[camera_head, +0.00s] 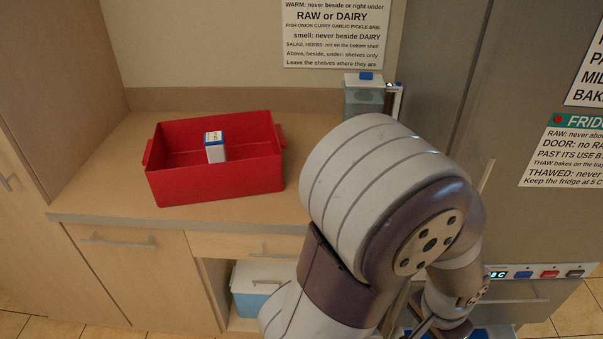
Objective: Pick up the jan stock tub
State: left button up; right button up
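A small white tub with a blue lid (215,146) stands upright in the red crate (215,184) on the counter. Its label is too small to read, so I cannot tell whether it is the jan stock tub. One of my arms, which I take to be the right, fills the lower middle. Its gripper (425,326) is at the bottom edge, mostly cut off and hidden, far from the white tub. Whether it is open or holds something does not show. My other gripper is not in view.
A clear container with a blue top (364,98) stands at the counter's back right. A pale blue box (255,289) sits in the open shelf below. The grey fridge (500,215) is at right. The counter left of the crate (105,185) is bare.

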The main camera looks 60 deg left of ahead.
aim_at(214, 142)
jog(key=u, duration=2.7)
